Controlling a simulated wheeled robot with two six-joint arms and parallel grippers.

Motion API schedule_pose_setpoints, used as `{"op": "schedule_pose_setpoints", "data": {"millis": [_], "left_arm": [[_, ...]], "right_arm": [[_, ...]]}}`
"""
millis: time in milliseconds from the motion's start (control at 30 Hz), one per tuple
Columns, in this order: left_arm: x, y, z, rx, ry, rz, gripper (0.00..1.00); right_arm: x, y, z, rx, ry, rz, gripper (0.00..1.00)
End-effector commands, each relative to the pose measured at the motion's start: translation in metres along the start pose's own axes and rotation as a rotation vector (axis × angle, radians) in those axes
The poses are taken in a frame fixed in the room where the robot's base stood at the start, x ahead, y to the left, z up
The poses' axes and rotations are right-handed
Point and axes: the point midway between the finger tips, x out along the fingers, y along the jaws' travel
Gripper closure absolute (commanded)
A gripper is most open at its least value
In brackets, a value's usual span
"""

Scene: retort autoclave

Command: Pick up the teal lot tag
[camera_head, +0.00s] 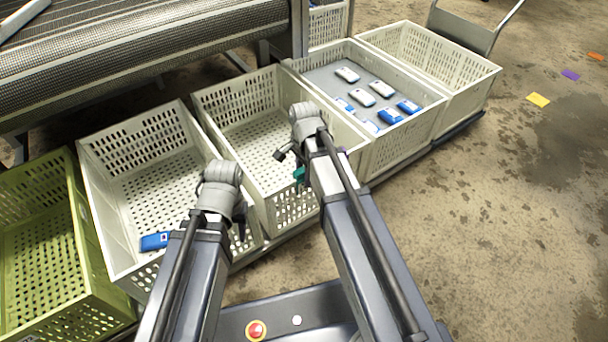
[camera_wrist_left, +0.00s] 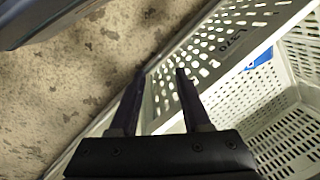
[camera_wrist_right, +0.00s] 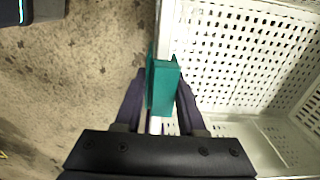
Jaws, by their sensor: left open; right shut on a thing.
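The teal lot tag (camera_wrist_right: 163,85) is between the fingers of my right gripper (camera_wrist_right: 159,95), which is shut on it. In the right wrist view the tag lies along the rim of a white crate; I cannot tell whether it still touches the rim. In the head view only a small part of the tag (camera_head: 299,174) shows beside my right arm, at the near wall of the middle white crate (camera_head: 292,207). My left gripper (camera_wrist_left: 159,82) is open and empty, close to the outer wall of a white crate (camera_wrist_left: 215,52).
A white crate (camera_head: 92,155) at left holds a blue pack (camera_head: 156,241). Another (camera_head: 440,108) holds several blue and white packs. A green crate (camera_head: 78,215) stands far left, an empty white crate (camera_head: 490,72) far right. Yellow (camera_head: 538,100), purple (camera_head: 570,74) and orange (camera_head: 596,56) pieces lie on open floor.

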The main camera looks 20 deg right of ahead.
Motion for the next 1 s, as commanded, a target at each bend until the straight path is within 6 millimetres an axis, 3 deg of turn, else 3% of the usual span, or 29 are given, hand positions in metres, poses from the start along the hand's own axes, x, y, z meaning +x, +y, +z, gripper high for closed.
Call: {"op": "schedule_pose_setpoints", "data": {"millis": [267, 700, 1000], "left_arm": [[-0.026, -0.003, 0.002, 0.0, -0.001, 0.0, 0.53], [-0.091, -0.009, 0.005, 0.002, -0.005, 0.0, 0.53], [-0.099, -0.01, 0.006, 0.006, -0.005, 0.0, 0.53]], "right_arm": [[-0.026, 0.0, 0.0, 0.0, 0.0, 0.0, 1.0], [-0.092, 0.0, 0.0, 0.0, 0.0, 0.0, 1.0], [-0.099, 0.0, 0.0, 0.0, 0.0, 0.0, 1.0]]}}
